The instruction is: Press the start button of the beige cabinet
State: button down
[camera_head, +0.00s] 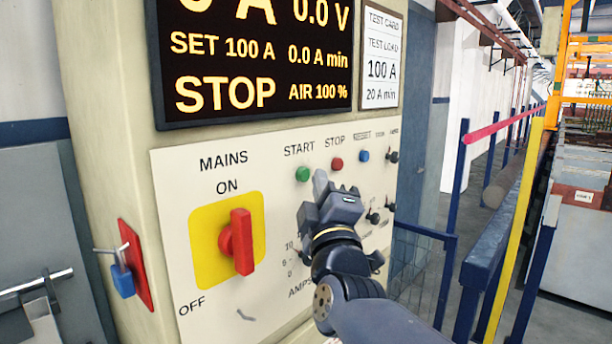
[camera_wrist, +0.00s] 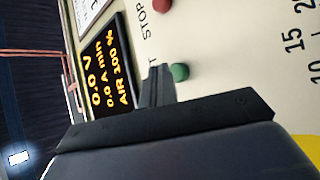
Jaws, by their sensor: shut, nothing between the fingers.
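The beige cabinet (camera_head: 120,170) has a pale control panel with a green button (camera_head: 303,174) under the label START. A red STOP button (camera_head: 337,164) and a blue RESET button (camera_head: 364,155) sit to its right. My gripper (camera_head: 320,178) is shut and empty, its fingertips just right of and slightly below the green button in the head view. In the wrist view the green button (camera_wrist: 179,72) shows just beside my fingertips (camera_wrist: 158,72); whether they touch the panel I cannot tell. The dark display (camera_head: 255,60) reads STOP, 0.0 V and AIR 100 %.
A red MAINS switch (camera_head: 240,242) on a yellow plate stands out left of my gripper, its handle upright. A red plate with a blue padlock (camera_head: 122,281) is on the cabinet's left side. Small black knobs (camera_head: 373,218) lie right of my wrist. Blue railings (camera_head: 455,200) stand further right.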

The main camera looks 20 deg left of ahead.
jog(key=shift+a, duration=0.15)
dwell(0.7)
jog(key=shift+w+a, duration=0.15)
jog(key=shift+a, duration=0.15)
jog(key=shift+w+a+p, duration=0.2)
jog(key=shift+a+p, duration=0.2)
jog(key=shift+a, duration=0.05)
dwell(0.7)
jog(key=shift+d, duration=0.2)
jog(key=shift+s+d+b, duration=0.35)
jog(key=shift+d+b, duration=0.05)
jog(key=shift+d, duration=0.3)
jog(key=d, duration=0.1)
jog(key=s+d+b, duration=0.1)
jog(key=d, duration=0.1)
jog(key=s+d+b, duration=0.1)
jog(key=shift+d, duration=0.3)
jog(key=shift+a, duration=0.15)
dwell(0.5)
